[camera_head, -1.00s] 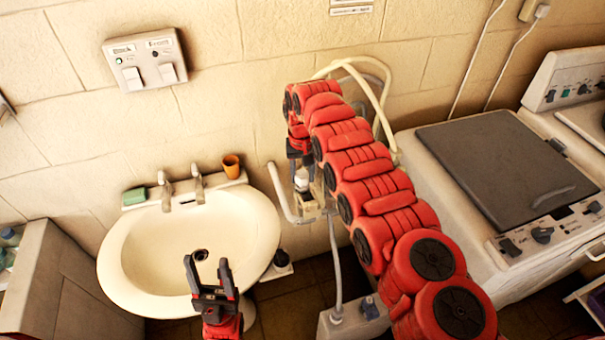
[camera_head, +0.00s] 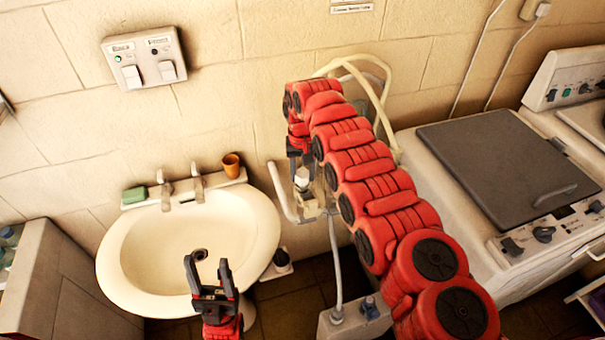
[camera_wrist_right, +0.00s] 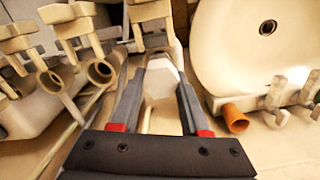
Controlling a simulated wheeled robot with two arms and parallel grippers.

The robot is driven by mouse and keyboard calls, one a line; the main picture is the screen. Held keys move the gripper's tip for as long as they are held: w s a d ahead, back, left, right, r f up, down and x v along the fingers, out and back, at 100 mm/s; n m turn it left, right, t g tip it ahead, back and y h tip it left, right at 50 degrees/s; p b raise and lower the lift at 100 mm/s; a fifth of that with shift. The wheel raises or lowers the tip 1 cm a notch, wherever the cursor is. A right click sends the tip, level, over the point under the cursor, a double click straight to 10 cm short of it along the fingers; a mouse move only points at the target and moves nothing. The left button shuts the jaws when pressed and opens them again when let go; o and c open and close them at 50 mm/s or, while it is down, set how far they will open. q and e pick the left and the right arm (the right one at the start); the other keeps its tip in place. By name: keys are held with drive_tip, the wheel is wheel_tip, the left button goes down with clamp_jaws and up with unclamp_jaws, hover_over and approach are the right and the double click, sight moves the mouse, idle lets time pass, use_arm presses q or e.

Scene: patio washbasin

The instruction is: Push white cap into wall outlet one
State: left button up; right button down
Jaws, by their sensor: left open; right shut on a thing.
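My right gripper (camera_head: 300,160) points down beside the wall, right of the basin, and is shut on the white cap (camera_head: 302,180). In the right wrist view, a pale piece, apparently the cap (camera_wrist_right: 160,68), shows between the fingertips of the right gripper (camera_wrist_right: 162,82). Pale pipe fittings (camera_head: 310,208) lie just below the cap in the head view. I cannot tell which is wall outlet one, or whether the cap touches it. Open pipe ends (camera_wrist_right: 100,72) show at left in the wrist view. My left gripper (camera_head: 211,280) is open and empty in front of the basin.
The white basin (camera_head: 140,255) with two taps stands left of my right gripper. An orange cup (camera_head: 231,164) and a green soap bar (camera_head: 134,195) sit on its back rim. A switch panel (camera_head: 145,60) is on the wall. A washing machine (camera_head: 450,230) stands at right.

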sight(303, 172)
drive_tip(key=shift+f+b, duration=0.4)
drive_tip(key=shift+f, duration=0.15)
drive_tip(key=c, duration=0.7)
unclamp_jaws()
drive_tip(key=shift+r, duration=0.1)
drive_tip(key=shift+r+p, duration=0.5)
drive_tip(key=shift+r, duration=2.3)
wheel_tip(303, 172, up, 2)
drive_tip(key=shift+r+p, duration=0.1)
drive_tip(key=shift+p, duration=0.2)
drive_tip(key=shift+r+p, duration=0.8)
drive_tip(key=shift+r, duration=0.75)
drive_tip(key=shift+f, duration=0.1)
